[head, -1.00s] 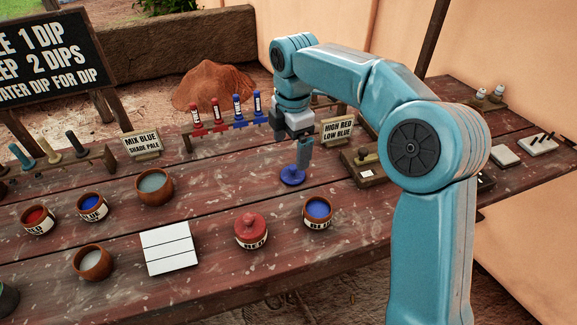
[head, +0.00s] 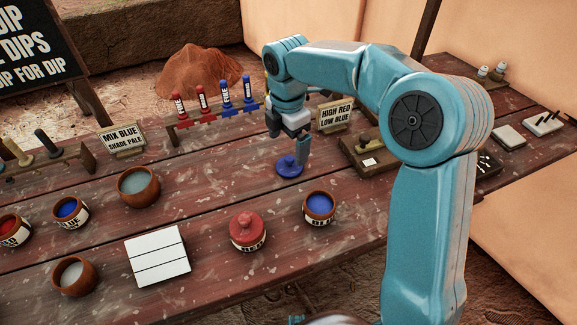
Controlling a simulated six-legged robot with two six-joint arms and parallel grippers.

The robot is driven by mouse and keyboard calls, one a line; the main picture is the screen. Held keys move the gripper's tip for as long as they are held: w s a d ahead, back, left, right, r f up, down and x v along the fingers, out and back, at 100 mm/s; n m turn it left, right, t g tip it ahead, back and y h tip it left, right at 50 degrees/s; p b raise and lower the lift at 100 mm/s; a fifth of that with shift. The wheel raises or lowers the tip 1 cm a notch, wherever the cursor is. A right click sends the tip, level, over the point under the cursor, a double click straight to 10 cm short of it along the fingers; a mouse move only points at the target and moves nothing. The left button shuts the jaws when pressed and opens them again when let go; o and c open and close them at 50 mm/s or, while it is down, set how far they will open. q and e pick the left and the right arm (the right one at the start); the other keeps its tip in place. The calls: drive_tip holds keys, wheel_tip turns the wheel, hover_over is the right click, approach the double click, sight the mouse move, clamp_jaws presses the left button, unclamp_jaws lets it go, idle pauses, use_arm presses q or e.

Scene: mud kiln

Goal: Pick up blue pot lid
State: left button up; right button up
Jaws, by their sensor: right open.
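The blue pot lid (head: 288,168) lies on the wooden table, behind the open blue pot (head: 319,209), its knob up. My right gripper (head: 289,148) points down just above the lid, its fingers beside or over the knob. The jaws are open; one finger shows clearly at the right of the knob, and I cannot tell whether they touch the lid. The blue pot holds blue paint and stands apart from the lid. My left gripper does not show.
The red pot (head: 247,231) with its lid on stands in front. A white tile (head: 158,256) lies front left.

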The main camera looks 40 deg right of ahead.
sight(289, 158)
drive_tip(key=f, duration=0.4)
drive_tip(key=f+b, duration=0.1)
drive_tip(key=f, duration=0.1)
drive_tip(key=shift+w+d+f, duration=0.1)
drive_tip(key=shift+d+f, duration=0.25)
drive_tip(key=c, duration=1.1)
